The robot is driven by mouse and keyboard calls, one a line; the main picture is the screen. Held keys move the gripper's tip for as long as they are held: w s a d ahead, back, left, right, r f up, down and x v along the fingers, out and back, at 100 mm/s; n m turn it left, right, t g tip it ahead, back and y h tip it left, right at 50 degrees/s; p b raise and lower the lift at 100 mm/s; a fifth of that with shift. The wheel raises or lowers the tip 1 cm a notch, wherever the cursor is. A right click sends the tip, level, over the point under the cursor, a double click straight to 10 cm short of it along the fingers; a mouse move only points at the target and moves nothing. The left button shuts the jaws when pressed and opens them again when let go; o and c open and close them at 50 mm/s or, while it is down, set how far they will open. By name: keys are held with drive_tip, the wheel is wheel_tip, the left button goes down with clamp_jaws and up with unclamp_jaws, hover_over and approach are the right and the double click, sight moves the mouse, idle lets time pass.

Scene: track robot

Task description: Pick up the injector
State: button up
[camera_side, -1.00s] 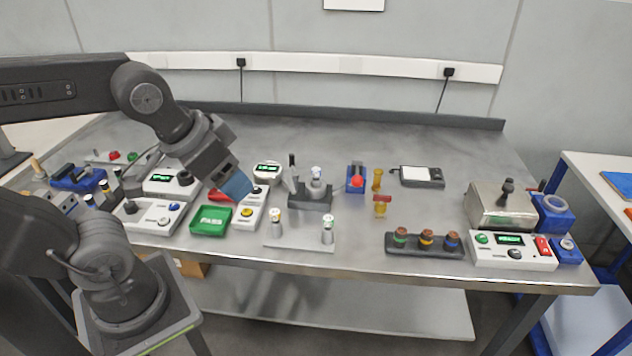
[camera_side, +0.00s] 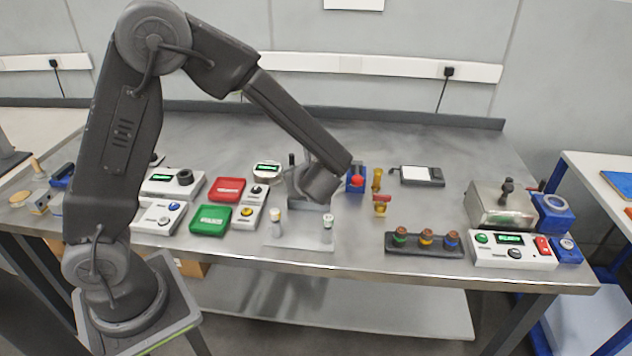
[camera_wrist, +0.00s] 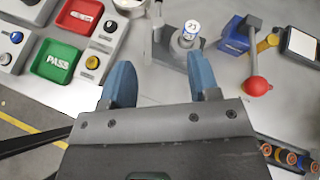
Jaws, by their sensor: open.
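A silver cylinder with a white, marked top (camera_wrist: 191,28) stands upright in a grey fixture (camera_wrist: 163,52) in the wrist view. It looks like the injector, though I cannot be certain. My gripper (camera_wrist: 160,60) is open, with its two blue fingers apart and nothing held. The cylinder is just beyond the fingertips, closer to the right finger. In the side view my wrist covers the cylinder and most of the fixture, and my fingers are hidden. Two similar capped cylinders, one on the left (camera_side: 276,216) and one on the right (camera_side: 328,229), stand on a flat plate in front.
A blue block with a red ball-ended lever (camera_wrist: 257,86) is close right of the fixture. Red (camera_side: 227,189) and green (camera_side: 210,220) trays and a button box lie left. A rack with several brown-topped parts (camera_side: 424,245) is front right.

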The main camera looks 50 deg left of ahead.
drive_tip(key=w+a+f+m, duration=0.1)
drive_tip(key=w+f, duration=0.1)
drive_tip(key=w+a+f+m+t, duration=0.1)
drive_tip(key=w+a+f, duration=0.1)
drive_tip(key=w+a+f+m+t, duration=0.1)
drive_tip(key=w+f, duration=0.1)
drive_tip(key=w, duration=0.1)
drive_tip(key=shift+a+m+y, duration=0.3)
drive_tip(key=shift+a+m, duration=0.05)
drive_tip(key=shift+m, duration=0.05)
drive_tip(key=x, duration=0.5)
drive_tip(key=shift+w+d+f, duration=0.1)
drive_tip(key=shift+d, duration=0.05)
drive_tip(key=shift+c, duration=0.2)
clamp_jaws()
